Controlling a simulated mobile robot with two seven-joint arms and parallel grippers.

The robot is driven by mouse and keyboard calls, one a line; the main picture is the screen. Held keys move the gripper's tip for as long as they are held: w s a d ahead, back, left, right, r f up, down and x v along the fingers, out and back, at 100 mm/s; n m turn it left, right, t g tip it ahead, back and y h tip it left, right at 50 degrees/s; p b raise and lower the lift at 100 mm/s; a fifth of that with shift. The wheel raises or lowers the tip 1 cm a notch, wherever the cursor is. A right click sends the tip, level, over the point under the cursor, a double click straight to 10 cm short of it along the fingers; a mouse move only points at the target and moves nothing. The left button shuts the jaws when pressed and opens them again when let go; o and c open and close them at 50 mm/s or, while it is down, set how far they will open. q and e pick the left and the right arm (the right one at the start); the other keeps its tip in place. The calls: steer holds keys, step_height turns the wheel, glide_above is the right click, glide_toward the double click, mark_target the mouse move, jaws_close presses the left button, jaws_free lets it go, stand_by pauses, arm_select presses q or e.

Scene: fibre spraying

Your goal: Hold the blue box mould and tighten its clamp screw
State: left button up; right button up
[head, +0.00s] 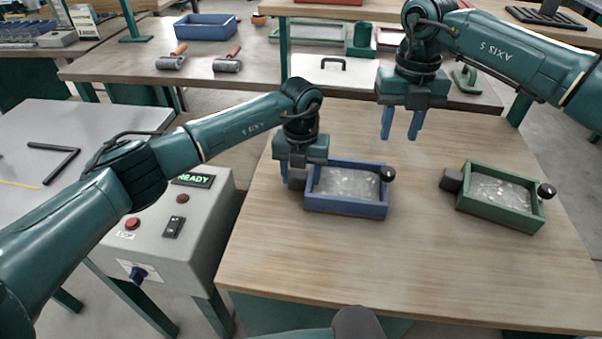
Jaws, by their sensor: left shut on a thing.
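The blue box mould (347,208) lies on the wooden table, filled with whitish, glassy-looking material. A black round knob (388,173), which looks like its clamp screw, sticks out at its right side. My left gripper (294,180) is at the mould's left end, shut on a grey block there; its fingertips are partly hidden. My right gripper (401,124) hangs above and behind the blue mould's right end. Its two blue fingers point down, spread apart with nothing between them.
A green box mould (500,212) with its own black knob (546,191) lies to the right. The wooden table (400,270) is clear in front. A grey control box (180,215) with a READY display stands at left. Rollers (228,64) and a blue tray (205,26) sit on the back bench.

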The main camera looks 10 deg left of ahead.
mark_target(388, 170)
arm_select(q)
jaws_close()
arm_select(e)
steer(key=o, duration=0.3)
steer(key=shift+o, duration=0.2)
step_height(388, 170, down, 10)
steer(key=n, duration=1.3)
steer(key=shift+c, duration=0.3)
steer(key=c, duration=0.9)
